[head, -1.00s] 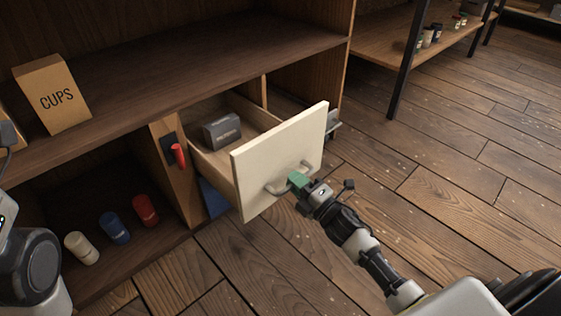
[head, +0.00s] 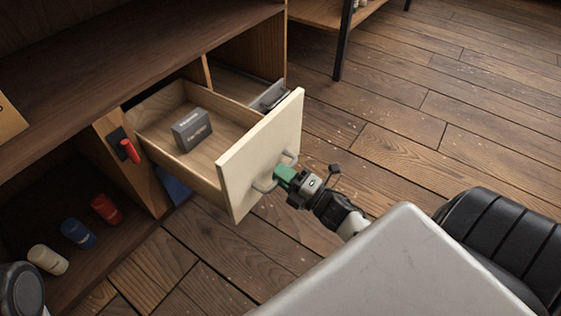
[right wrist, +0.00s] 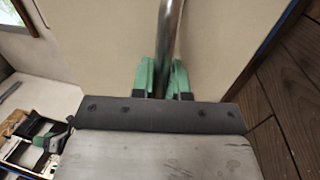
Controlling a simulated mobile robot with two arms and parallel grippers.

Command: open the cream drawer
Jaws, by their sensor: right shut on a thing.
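The cream drawer (head: 262,150) stands well out from the wooden cabinet, its inside open to view. A dark grey box (head: 192,130) with lettering lies in it. The drawer front has a grey metal bar handle (head: 265,185). My right gripper (head: 284,174) is at the handle, its green fingertips shut on the bar. In the right wrist view the green fingers (right wrist: 162,78) stand on both sides of the handle bar (right wrist: 168,40), in front of the cream panel (right wrist: 100,45). My left gripper is not in view; a rounded part of my left arm shows at the lower left.
A red handle (head: 130,151) is on the cabinet upright left of the drawer. A grey handle (head: 270,96) shows behind the drawer. Wooden floor (head: 430,120) is clear to the right.

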